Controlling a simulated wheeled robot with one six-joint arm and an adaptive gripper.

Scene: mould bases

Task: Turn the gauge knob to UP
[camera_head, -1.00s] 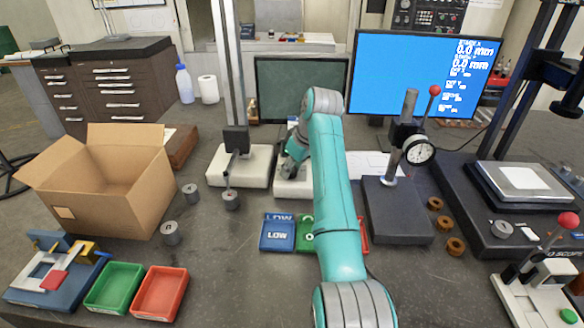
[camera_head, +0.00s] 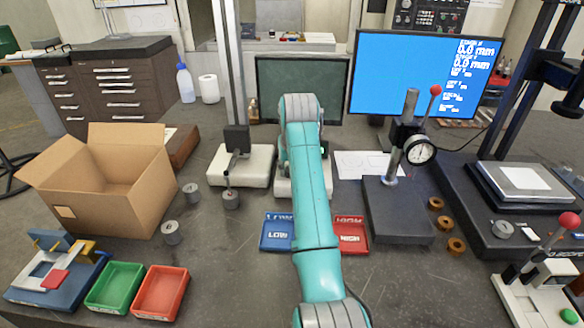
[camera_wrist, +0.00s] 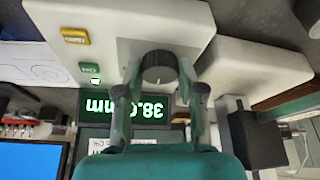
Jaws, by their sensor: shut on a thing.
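The gauge is a white box (camera_wrist: 110,22) seen in the wrist view, with a dark round knob (camera_wrist: 158,68) on its face. A lit green display (camera_wrist: 125,108) beside the knob appears upside down and reads about 38.0 mm. My gripper (camera_wrist: 158,76) has one finger on each side of the knob and is shut on it. I cannot read any UP mark or tell which way the knob points. In the head view my arm hides the gripper and knob; a strip of the gauge's white base (camera_head: 281,188) shows beside the arm.
A white-based stand (camera_head: 240,168) is left of the gauge; a dial gauge stand (camera_head: 396,215) is right. Blue LOW (camera_head: 276,234) and red HIGH (camera_head: 350,235) trays flank my arm.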

